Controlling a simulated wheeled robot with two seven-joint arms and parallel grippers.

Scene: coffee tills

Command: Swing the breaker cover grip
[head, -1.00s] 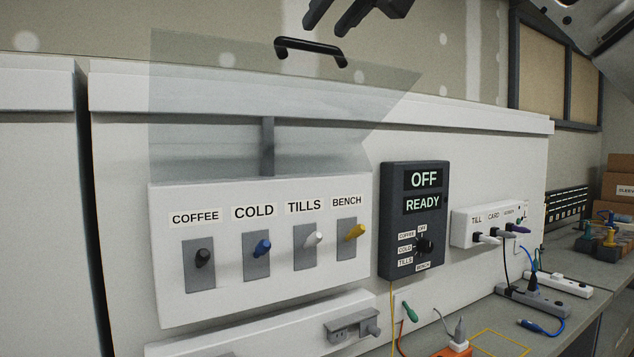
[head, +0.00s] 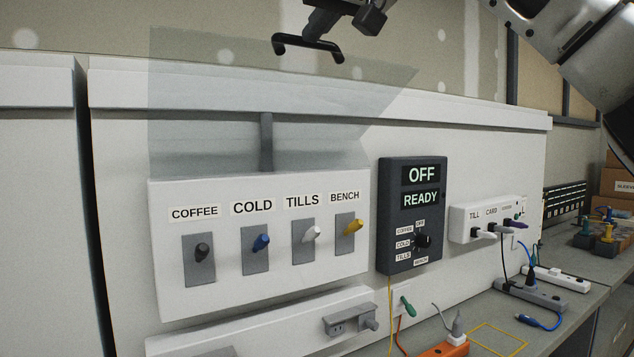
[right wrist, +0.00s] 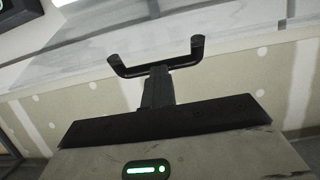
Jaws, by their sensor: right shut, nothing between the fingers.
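The clear breaker cover (head: 215,95) is swung up above the white breaker box (head: 270,285). Its black bar grip (head: 290,41) is at the cover's upper edge. My right gripper (head: 312,40) is shut, with its fingertips at the middle of the grip and partly hiding it. In the right wrist view the grip (right wrist: 125,71) spans across the ends of the closed fingers (right wrist: 156,80); I cannot tell whether they touch. The box's switches are labelled COFFEE, COLD, TILLS and BENCH. My left gripper is not in view.
A dark panel (head: 409,262) reading OFF and READY hangs right of the breaker box. A white socket strip (head: 460,222) is mounted further right. Power strips and cables lie on the bench (head: 590,272). The wall around the raised cover is clear.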

